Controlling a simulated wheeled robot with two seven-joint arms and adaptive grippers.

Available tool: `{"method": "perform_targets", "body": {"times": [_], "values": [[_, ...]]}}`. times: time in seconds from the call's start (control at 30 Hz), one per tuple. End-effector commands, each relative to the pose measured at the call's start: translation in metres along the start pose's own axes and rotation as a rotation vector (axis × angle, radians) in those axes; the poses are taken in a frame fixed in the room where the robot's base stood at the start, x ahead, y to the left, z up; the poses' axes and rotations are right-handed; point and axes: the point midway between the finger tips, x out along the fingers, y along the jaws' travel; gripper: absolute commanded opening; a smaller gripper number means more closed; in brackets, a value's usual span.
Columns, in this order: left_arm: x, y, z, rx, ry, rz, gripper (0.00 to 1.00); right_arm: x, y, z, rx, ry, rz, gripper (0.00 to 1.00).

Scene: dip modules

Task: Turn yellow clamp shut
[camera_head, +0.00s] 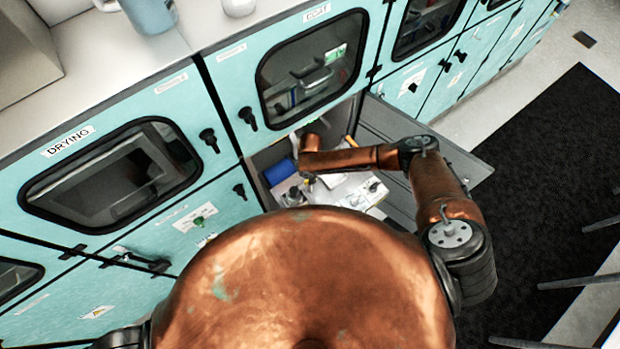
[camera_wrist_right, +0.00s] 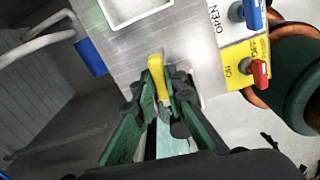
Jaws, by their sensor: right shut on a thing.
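The yellow clamp (camera_wrist_right: 156,72) stands on a grey metal panel (camera_wrist_right: 125,50) in the right wrist view. My right gripper (camera_wrist_right: 163,98) is shut on it, with the dark green fingers on either side of its lower part. The fingers hide part of the clamp. In the head view my right arm reaches into an open teal cabinet bay, where my right gripper (camera_head: 309,178) is small and partly hidden. The clamp cannot be made out clearly there. My left gripper is not in view.
A blue lever (camera_wrist_right: 252,14) beside an OPEN label and a red lever (camera_wrist_right: 260,72) on a yellow plate stand right of the clamp. An open grey door (camera_head: 400,125) borders the bay. A blue object (camera_head: 280,171) lies at its left side.

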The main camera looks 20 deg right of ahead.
Motion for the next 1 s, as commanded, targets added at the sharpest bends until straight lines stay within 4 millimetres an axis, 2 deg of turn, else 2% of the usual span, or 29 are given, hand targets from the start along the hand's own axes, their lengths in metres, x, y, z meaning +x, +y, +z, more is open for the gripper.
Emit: {"method": "perform_targets", "body": {"times": [0.3, 0.83, 0.87, 1.0], "values": [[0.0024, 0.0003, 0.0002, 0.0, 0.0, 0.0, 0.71, -0.0005, 0.0007, -0.0003, -0.118, 0.001, 0.002, 0.0], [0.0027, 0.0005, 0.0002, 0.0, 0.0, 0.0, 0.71, -0.0007, 0.0006, -0.0007, -0.143, 0.001, 0.002, 0.0], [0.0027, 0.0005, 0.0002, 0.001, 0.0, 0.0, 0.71, -0.0007, 0.0006, -0.0008, -0.143, 0.001, 0.002, 0.12], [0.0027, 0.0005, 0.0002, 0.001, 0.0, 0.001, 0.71, -0.0005, 0.0004, -0.0007, -0.142, 0.001, 0.001, 0.22]]}}
